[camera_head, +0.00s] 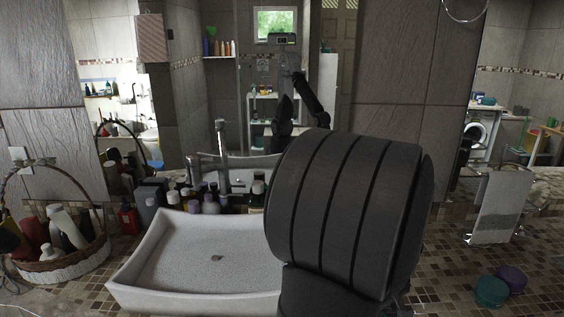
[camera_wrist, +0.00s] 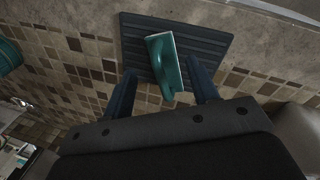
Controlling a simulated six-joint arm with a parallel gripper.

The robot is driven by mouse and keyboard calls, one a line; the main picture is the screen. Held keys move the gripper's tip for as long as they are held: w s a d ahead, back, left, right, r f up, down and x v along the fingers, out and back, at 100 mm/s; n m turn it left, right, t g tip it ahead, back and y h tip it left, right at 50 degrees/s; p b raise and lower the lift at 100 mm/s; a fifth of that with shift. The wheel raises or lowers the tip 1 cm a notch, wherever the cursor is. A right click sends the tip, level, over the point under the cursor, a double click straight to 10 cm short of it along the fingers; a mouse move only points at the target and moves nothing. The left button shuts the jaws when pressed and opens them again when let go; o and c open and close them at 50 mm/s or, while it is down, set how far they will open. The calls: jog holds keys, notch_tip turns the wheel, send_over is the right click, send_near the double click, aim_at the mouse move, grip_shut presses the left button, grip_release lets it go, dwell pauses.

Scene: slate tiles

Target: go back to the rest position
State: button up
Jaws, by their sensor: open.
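My gripper (camera_wrist: 162,82) shows in the wrist view with its two dark fingers spread apart, so it is open. A teal item with a handle and a pale edge (camera_wrist: 166,62) lies on a dark ribbed mat (camera_wrist: 205,42), in the picture between the fingers. A gap shows on each side of it; I cannot tell how high the fingers are above the mat. In the head view a large dark round link of my arm fills the centre right. It hides what is behind it, and my gripper does not show there.
A pale stone basin (camera_head: 190,255) stands left of my arm, with bottles (camera_head: 210,203) and a tap (camera_head: 221,150) behind. A wicker basket (camera_head: 60,268) is at left. Teal (camera_head: 491,292) and purple (camera_head: 513,277) round items and a towel (camera_head: 500,205) are at right.

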jog(key=shift+f, duration=1.05)
notch_tip(320, 180, up, 11)
jog(key=s+a, duration=0.1)
jog(key=a, duration=0.1)
jog(key=f, duration=0.4)
jog(key=d+f, duration=0.1)
jog(key=f, duration=0.2)
jog(key=w+d+f, duration=0.1)
jog(key=f, duration=0.3)
jog(key=shift+f, duration=0.35)
jog(key=r, duration=0.5)
jog(key=shift+s+d, duration=0.2)
jog(key=shift+s, duration=0.05)
jog(key=s+d+r, duration=0.5)
jog(key=s+r, duration=0.2)
jog(key=s, duration=0.3)
jog(key=w+a+n, duration=0.2)
jog(key=w+a, duration=1)
jog(key=w, duration=0.3)
jog(key=w+a, duration=0.2)
jog(key=a, duration=0.3)
jog(key=w+a+n, duration=0.1)
jog(key=w+a, duration=0.2)
jog(key=a, duration=0.3)
jog(key=w+a+r+n, duration=0.1)
jog(key=w+a, duration=0.1)
jog(key=a, duration=0.3)
jog(key=shift+w+a+r+t, duration=0.1)
jog(key=shift+w+a+t, duration=0.05)
jog(key=shift+w+t, duration=0.25)
